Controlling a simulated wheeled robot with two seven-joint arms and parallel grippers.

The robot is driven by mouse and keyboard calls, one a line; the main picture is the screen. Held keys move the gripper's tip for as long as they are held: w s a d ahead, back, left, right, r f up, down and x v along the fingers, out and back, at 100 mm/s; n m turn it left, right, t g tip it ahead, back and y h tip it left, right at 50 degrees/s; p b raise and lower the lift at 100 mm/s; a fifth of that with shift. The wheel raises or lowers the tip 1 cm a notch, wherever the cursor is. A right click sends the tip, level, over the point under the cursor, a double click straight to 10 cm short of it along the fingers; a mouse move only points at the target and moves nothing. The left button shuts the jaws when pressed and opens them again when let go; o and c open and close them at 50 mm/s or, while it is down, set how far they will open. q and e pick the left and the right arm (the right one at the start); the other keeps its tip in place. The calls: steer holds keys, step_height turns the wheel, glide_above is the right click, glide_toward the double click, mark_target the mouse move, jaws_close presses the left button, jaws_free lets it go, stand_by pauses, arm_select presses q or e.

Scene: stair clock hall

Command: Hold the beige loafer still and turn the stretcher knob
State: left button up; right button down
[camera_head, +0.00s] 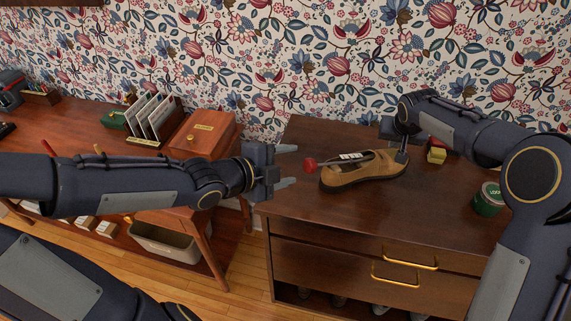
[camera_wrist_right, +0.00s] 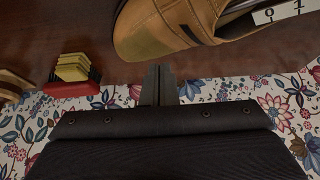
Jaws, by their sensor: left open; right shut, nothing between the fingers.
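The beige loafer (camera_head: 368,174) lies on the dark wooden cabinet top, tan-brown in this light. The stretcher (camera_head: 350,158) sits in its opening, with a black and white scale strip. Its red knob (camera_head: 309,164) sticks out to the left. My left gripper (camera_head: 287,166) is open and points right, its fingertips just short of the knob. My right gripper (camera_head: 402,157) is shut and empty at the loafer's right end; contact is hard to tell. In the right wrist view, the shut fingertips (camera_wrist_right: 161,68) are just below the loafer (camera_wrist_right: 160,28), and the scale shows at upper right.
A brush with a yellow top and red base (camera_head: 436,154) lies right of the loafer. A green tin (camera_head: 488,199) stands near the right side. The flowered wall rises behind. A lower desk (camera_head: 80,135) at left carries a wooden box (camera_head: 201,133). The cabinet's front area is clear.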

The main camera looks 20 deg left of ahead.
step_height(320, 180, up, 8)
steer(key=p, duration=0.4)
steer(key=shift+f, duration=0.15)
steer(key=shift+w+d, duration=0.1)
